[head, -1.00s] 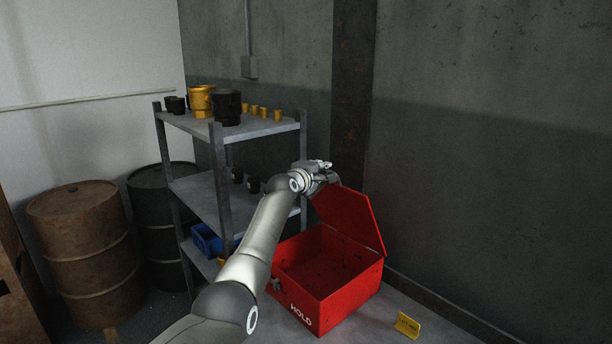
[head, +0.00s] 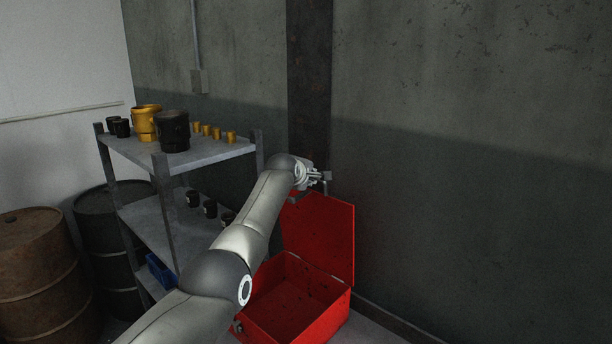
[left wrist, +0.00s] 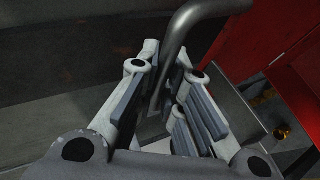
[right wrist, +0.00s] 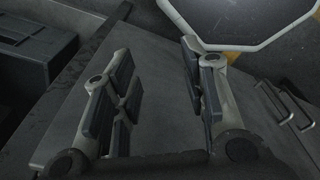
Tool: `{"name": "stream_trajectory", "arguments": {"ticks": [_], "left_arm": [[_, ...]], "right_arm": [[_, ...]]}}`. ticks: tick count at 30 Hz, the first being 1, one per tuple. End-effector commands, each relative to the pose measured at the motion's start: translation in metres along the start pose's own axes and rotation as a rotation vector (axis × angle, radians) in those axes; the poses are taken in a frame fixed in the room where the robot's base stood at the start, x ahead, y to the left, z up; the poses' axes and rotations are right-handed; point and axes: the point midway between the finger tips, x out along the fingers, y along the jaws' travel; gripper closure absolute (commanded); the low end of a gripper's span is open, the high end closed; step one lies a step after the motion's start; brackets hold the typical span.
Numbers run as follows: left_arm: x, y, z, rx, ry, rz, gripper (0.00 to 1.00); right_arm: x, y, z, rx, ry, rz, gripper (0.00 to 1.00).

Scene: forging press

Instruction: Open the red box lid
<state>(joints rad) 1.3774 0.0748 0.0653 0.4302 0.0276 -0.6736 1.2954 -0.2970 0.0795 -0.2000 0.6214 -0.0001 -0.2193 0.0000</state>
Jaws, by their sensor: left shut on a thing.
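The red box (head: 325,320) stands low in the head view, with its dark red inside showing. Its lid (head: 322,238) stands raised, about upright, at the back of the box. My left gripper (head: 322,179) is at the lid's top edge. In the left wrist view, my left gripper (left wrist: 172,72) is shut on a bent grey bar handle (left wrist: 195,18), with the red lid (left wrist: 245,45) beside it. My right gripper (right wrist: 155,58) shows only in the right wrist view. Its fingers are apart, with nothing between them, above a dark grey surface.
A metal shelf (head: 215,152) with black and yellow parts stands left of the box. Rusty (head: 40,270) and black (head: 100,235) barrels stand further left. A concrete wall (head: 470,180) is close behind the lid.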

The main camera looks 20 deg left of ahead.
Motion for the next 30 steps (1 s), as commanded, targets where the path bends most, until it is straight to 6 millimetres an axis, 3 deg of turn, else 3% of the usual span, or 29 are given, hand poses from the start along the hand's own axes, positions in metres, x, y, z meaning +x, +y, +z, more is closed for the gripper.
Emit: {"name": "stream_trajectory", "arguments": {"ticks": [8,9,13,30], "left_arm": [[-0.0008,0.0021,-0.0018,0.006,0.004,0.004,1.00],[-0.0008,0.0020,-0.0018,0.006,0.004,0.004,0.86],[-0.0006,0.0014,-0.0013,0.004,0.003,0.003,0.70],[-0.0051,0.0003,0.0000,0.002,0.000,0.001,0.69]], "right_arm": [[-0.0002,-0.0008,0.0046,0.000,-0.007,-0.001,0.60],[-0.0002,-0.0007,0.0047,0.000,-0.007,-0.001,0.60],[-0.0002,-0.0007,0.0048,0.000,-0.007,-0.001,0.60],[0.0000,0.0006,0.0039,-0.001,-0.006,0.001,0.60]]}}
